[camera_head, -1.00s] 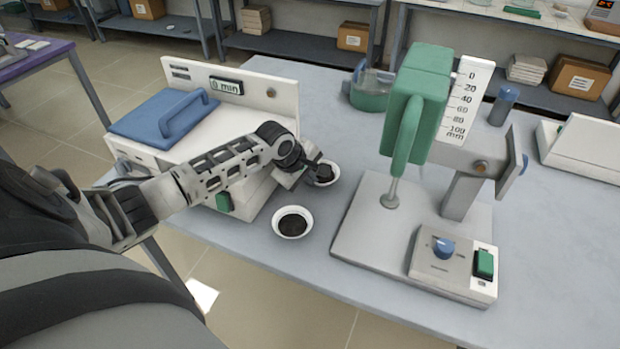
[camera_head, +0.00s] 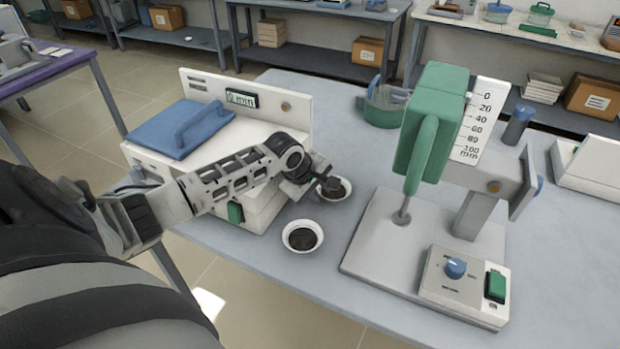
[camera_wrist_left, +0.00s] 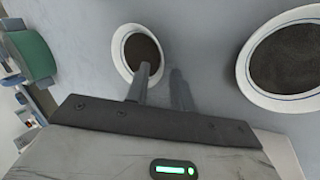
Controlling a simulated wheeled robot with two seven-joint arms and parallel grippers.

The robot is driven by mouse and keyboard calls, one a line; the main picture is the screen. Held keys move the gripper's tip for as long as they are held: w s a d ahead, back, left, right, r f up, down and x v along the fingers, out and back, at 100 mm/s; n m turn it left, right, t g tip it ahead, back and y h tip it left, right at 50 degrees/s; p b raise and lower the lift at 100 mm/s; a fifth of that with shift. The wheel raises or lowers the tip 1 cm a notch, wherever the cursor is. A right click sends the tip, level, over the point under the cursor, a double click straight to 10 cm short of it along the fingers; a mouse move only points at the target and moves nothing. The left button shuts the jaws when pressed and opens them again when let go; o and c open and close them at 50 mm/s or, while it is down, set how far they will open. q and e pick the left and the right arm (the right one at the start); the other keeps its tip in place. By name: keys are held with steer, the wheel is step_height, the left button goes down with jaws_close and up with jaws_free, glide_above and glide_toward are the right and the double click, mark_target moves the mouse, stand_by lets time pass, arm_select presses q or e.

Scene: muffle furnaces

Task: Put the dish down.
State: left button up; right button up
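A small white dish (camera_head: 347,194) holding dark material sits on the grey table, beside the white furnace (camera_head: 252,190). My left gripper (camera_head: 327,186) is at this dish, with its fingertips low over its near-left side. In the left wrist view, one finger crosses the rim of the dish (camera_wrist_left: 124,68). The other finger looks to be outside the rim, with a gap between them. The gripper appears open; the exact contact with the rim is hard to see. A second white dish (camera_head: 303,248) with dark content stands nearer. My right gripper is out of view.
The green and white penetrometer-like device (camera_head: 380,250) stands to the right of the dishes. The furnace has a blue lid (camera_head: 165,135). A green-based glass vessel (camera_head: 382,110) is behind. Bare table (camera_head: 335,95) lies between furnace and vessel.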

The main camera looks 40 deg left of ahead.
arm_select(q)
steer(key=d+v, duration=0.1)
steer(key=v, duration=0.9)
steer(key=shift+a+r+p, duration=0.25)
steer(key=shift+a+p, duration=0.15)
steer(key=shift+a, duration=0.1)
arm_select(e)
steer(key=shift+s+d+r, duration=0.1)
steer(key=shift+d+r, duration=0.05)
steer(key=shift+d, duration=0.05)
